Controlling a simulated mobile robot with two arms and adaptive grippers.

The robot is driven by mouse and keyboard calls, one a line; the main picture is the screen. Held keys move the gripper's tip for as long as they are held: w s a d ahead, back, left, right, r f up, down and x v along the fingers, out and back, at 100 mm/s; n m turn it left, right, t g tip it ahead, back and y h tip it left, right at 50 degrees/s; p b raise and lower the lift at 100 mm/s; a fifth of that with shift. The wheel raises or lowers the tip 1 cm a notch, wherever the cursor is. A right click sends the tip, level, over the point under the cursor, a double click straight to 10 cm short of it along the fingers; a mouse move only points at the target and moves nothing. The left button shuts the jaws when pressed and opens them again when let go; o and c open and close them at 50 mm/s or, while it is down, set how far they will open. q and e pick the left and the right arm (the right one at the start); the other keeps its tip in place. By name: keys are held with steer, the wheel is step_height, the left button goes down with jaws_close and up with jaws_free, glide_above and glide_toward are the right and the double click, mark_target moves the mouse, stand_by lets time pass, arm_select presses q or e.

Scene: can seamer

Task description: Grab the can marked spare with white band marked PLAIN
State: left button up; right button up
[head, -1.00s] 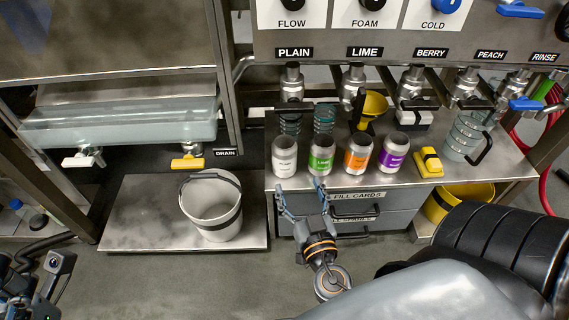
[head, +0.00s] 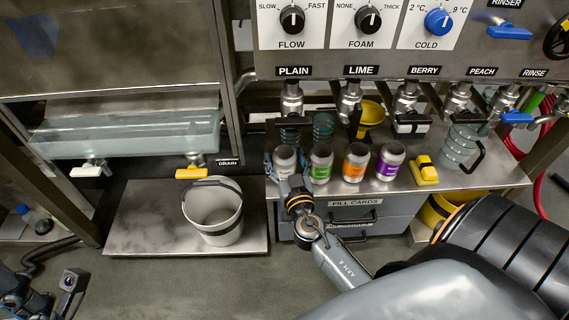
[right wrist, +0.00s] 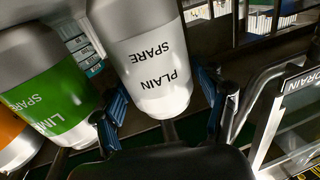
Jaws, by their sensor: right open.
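The can with the white band marked PLAIN SPARE (right wrist: 155,65) stands on the steel counter, at the left end of a row of cans in the head view (head: 285,159). Its lettering reads upside down in the right wrist view. My right gripper (head: 287,168) is open at the can's front, one finger at each side. In the right wrist view the fingers (right wrist: 165,112) flank the can with gaps visible; the green-banded LIME SPARE can (right wrist: 45,90) is just outside the left finger. My left gripper (head: 68,290) is at the lower left, its jaws unclear.
Orange-banded (head: 356,162) and purple-banded (head: 389,162) cans stand to the right, with a yellow block (head: 425,170) and a clear jug (head: 460,150) beyond. Taps hang above behind the cans. A white bucket (head: 213,212) stands on the lower platform to the left.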

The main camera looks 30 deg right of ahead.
steer(key=c, duration=0.6)
steer(key=shift+r, duration=0.1)
